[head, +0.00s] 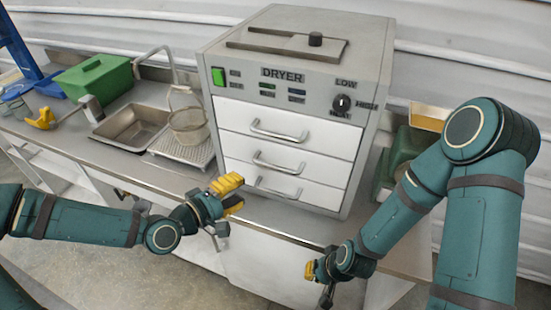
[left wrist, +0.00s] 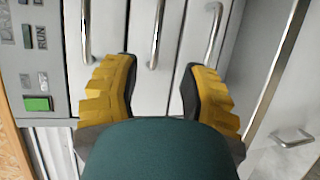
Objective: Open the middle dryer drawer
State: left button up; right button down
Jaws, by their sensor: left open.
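The white dryer (head: 210,62) stands on the counter with three drawers stacked below its control panel. The middle drawer (head: 237,150) looks closed, and its silver bar handle (head: 278,163) is in plain sight. My left gripper (head: 237,192) is open and empty, at the dryer's lower left front. In the left wrist view the middle handle (left wrist: 156,35) lies ahead of the gap between the yellow fingers (left wrist: 157,78), not between the tips. The top handle (left wrist: 87,30) is to its left and the bottom handle (left wrist: 213,35) to its right. My right gripper (head: 315,271) is low at the counter's front; its jaw state is unclear.
A sink (head: 133,124) and a wire basket (head: 188,122) are left of the dryer. A green box (head: 97,80) and a yellow-handled tool (head: 42,119) lie farther left. A dark green container (head: 408,146) stands right of the dryer. The counter's front strip (head: 290,217) is narrow.

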aim_at(275, 166)
pick_arm(q)
jog(key=b+x, duration=0.1)
jog(key=x, duration=1.2)
jog(key=shift+w+d+r, duration=0.1)
jog(key=shift+w+d, duration=0.2)
jog(key=shift+w, duration=0.05)
grip_shut()
